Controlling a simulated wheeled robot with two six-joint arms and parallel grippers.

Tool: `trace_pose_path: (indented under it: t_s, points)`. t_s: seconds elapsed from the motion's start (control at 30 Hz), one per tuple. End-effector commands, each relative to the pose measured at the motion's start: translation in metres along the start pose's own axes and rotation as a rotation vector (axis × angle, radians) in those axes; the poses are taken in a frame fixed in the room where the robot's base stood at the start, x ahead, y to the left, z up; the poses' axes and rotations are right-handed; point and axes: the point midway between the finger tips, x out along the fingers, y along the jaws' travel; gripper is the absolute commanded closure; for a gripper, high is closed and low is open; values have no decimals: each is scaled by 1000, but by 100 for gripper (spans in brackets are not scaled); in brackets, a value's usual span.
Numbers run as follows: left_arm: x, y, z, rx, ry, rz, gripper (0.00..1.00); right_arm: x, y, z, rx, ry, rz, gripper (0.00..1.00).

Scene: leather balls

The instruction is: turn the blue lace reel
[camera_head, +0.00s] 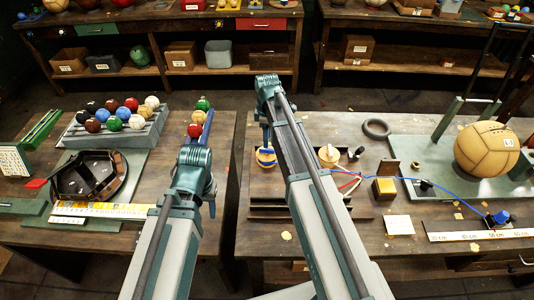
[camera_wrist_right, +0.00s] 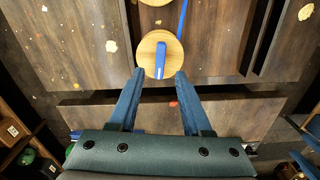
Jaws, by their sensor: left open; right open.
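The blue lace reel (camera_head: 265,158) is a round pale wooden disc on the right-hand table. In the right wrist view it shows with a blue grip bar (camera_wrist_right: 160,60) across its face, and a blue lace (camera_wrist_right: 182,18) runs up beside it. My right gripper (camera_wrist_right: 154,78) is open, its fingertips just short of the disc, one to each side of its lower edge; nothing is between them. In the head view my right gripper (camera_head: 265,138) points down over the reel and partly hides it. My left gripper (camera_head: 207,182) is over the left table, its fingers largely hidden by its own arm.
A second wooden reel (camera_head: 329,155) stands to the right, near a small yellow box (camera_head: 384,187). A blue cord (camera_head: 440,190) crosses the table. A large leather ball (camera_head: 487,149) sits far right. A ball rack (camera_head: 118,128) and black tray (camera_head: 90,176) are on the left table.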

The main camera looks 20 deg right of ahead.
Motion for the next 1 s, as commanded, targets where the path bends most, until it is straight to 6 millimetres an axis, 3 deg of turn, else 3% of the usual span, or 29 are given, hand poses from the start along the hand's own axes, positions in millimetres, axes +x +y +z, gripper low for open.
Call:
trace_pose_path:
  t_s: [0.03,0.3,0.73,1.0]
  points:
    - [15,1,-1,0,0,0,50,15,0,0,0,0,0,51]
    - [47,5,-3,-2,0,0,50,48,0,0,0,0,0,51]
    - [53,5,-3,-2,0,0,50,53,0,0,0,0,0,51]
    - [53,5,-3,-2,0,0,50,53,0,0,0,0,0,100]
